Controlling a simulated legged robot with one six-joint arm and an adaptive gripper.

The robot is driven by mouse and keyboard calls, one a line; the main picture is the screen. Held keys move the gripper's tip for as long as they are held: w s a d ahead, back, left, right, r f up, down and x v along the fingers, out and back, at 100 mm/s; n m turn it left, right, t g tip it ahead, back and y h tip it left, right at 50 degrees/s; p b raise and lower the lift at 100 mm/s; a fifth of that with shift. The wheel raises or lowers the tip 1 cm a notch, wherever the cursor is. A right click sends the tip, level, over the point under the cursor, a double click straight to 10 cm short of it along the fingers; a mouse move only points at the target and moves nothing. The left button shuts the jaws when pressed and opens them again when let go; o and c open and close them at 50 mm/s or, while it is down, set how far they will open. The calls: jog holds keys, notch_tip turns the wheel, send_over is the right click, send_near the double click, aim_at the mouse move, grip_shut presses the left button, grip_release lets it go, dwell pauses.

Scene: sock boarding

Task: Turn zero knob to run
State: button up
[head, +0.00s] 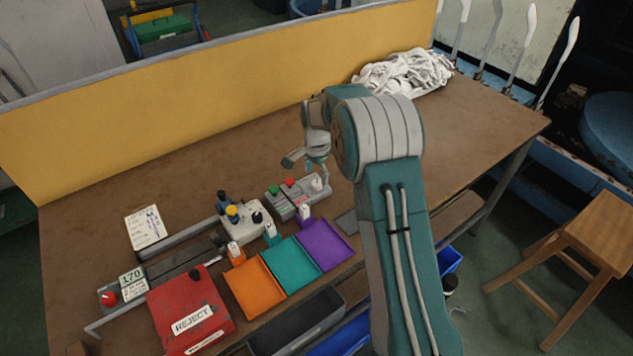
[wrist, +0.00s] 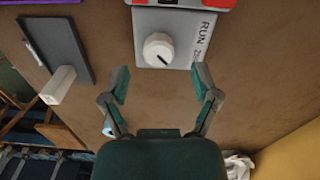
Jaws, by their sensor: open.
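The zero knob (wrist: 158,50) is a white round dial with a dark pointer line, on a grey panel (wrist: 183,22) marked RUN. In the wrist view its pointer slants toward the lower right, away from the RUN lettering. In the head view the knob (head: 316,184) sits at the right end of the grey control box (head: 298,200). My gripper (wrist: 160,83) is open and empty, its fingers either side of and just short of the knob, not touching it. In the head view my gripper (head: 304,160) hangs above the box's right end.
Green and red buttons sit left of the knob on the box. Orange (head: 254,287), teal (head: 291,263) and purple (head: 325,244) trays lie in front, with a red REJECT box (head: 190,310) further left. White socks (head: 404,72) are piled at the back. The brown table (head: 463,130) is clear at right.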

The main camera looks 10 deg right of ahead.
aim_at(316, 182)
jog(key=shift+f, duration=1.7)
grip_shut()
jog(key=n, duration=0.4)
jog(key=shift+n, duration=0.3)
jog(key=n, duration=0.4)
jog(key=shift+n, duration=0.3)
jog(key=n, duration=0.4)
jog(key=shift+n, duration=2.4)
